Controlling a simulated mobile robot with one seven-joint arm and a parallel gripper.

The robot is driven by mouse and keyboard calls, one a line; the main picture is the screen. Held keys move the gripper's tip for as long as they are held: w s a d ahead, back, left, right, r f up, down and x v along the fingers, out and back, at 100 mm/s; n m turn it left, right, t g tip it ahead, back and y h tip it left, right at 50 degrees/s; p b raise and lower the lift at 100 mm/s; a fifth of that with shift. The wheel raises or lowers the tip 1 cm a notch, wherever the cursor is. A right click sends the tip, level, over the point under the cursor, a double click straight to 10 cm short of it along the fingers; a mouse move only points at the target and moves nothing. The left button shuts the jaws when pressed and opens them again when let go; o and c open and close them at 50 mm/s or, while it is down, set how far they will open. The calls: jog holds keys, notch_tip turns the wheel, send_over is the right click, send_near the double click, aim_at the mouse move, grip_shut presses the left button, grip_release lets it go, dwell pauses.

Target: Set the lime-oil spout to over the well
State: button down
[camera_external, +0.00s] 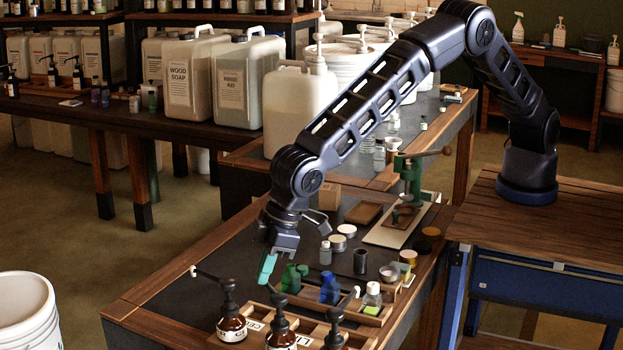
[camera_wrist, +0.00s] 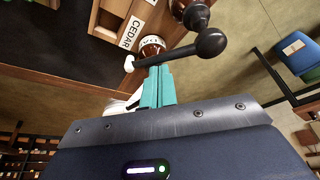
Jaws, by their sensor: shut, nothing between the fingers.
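Amber bottles with black pump heads stand in a row at the front of the bench: a left one (camera_external: 231,322), a middle one (camera_external: 281,331) and a right one (camera_external: 334,337). The left pump's long spout (camera_external: 208,275) points back and left, ending in a white tip. My gripper (camera_external: 266,268) is shut and empty above the bench, behind the bottles. In the wrist view its teal fingers (camera_wrist: 158,86) lie together near a black spout (camera_wrist: 168,56) with a round head and white tip; contact is unclear.
A wooden rack with a CEDAR label (camera_wrist: 130,33) is beside the bottles. A green press (camera_external: 410,185) stands behind. The bench's left part is mostly clear.

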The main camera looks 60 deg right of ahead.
jog(key=s+m, duration=0.1)
jog(key=m, duration=0.1)
jog(key=s+d+m+h, duration=0.1)
jog(key=m, duration=0.2)
jog(key=s+d+m+t+h, duration=0.1)
jog(key=m, duration=0.1)
jog(key=shift+s+d, duration=0.1)
jog(key=shift+d, duration=0.05)
jog(key=shift+a, duration=0.8)
jog(key=w+r, duration=0.3)
jog(key=shift+w+a, duration=0.1)
jog(key=shift+a, duration=0.3)
jog(key=v, duration=0.9)
